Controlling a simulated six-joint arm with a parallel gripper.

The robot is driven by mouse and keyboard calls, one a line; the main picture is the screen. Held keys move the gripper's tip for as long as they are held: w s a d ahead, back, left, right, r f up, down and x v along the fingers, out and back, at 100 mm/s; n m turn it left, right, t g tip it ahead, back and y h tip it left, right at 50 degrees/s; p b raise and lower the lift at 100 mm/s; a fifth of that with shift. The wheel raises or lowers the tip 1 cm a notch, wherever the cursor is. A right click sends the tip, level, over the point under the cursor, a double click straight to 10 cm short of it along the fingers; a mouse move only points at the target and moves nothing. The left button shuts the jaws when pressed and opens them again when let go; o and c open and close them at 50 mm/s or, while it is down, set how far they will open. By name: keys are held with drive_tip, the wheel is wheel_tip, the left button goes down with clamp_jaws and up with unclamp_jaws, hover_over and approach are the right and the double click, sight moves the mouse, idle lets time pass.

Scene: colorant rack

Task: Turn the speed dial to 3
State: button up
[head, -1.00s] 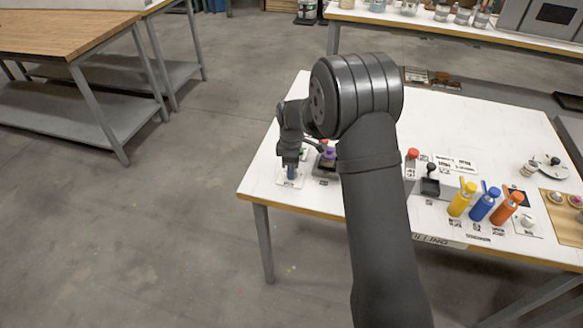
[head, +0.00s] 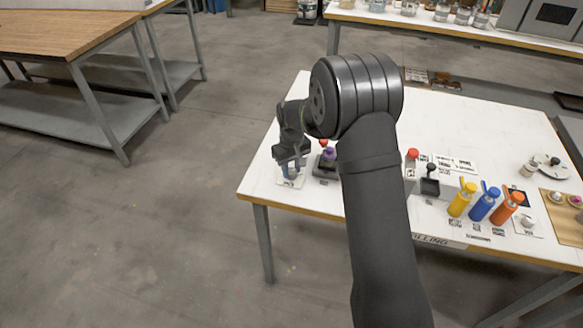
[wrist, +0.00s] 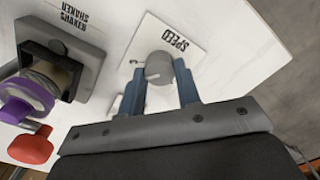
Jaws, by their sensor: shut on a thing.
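The speed dial is a round grey knob (wrist: 158,66) on a white plate (wrist: 188,35) marked SPEED, seen in the wrist view. My gripper (wrist: 160,77) has its two blue-grey fingers on either side of the knob and is shut on it. I cannot read any scale numbers or the dial's setting; the gripper body hides the near part of the plate. In the head view my gripper (head: 292,166) is low over the plate at the table's left front corner, and the knob is mostly hidden there.
The shaker (wrist: 85,52) with a purple-ringed container (wrist: 28,102) stands close beside the dial. A red knob (wrist: 30,147) is nearby. Yellow (head: 462,199), blue (head: 483,205) and orange (head: 507,208) bottles stand farther right. The table's back middle is clear.

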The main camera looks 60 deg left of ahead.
sight(292, 171)
drive_tip(key=shift+m, duration=2)
drive_tip(key=o, duration=1)
drive_tip(key=shift+c, duration=0.2)
wheel_tip(292, 171, up, 18)
drive_tip(key=shift+f, duration=0.25)
wheel_tip(292, 171, down, 18)
drive_tip(key=shift+r, duration=0.25)
drive_tip(key=shift+r, duration=0.1)
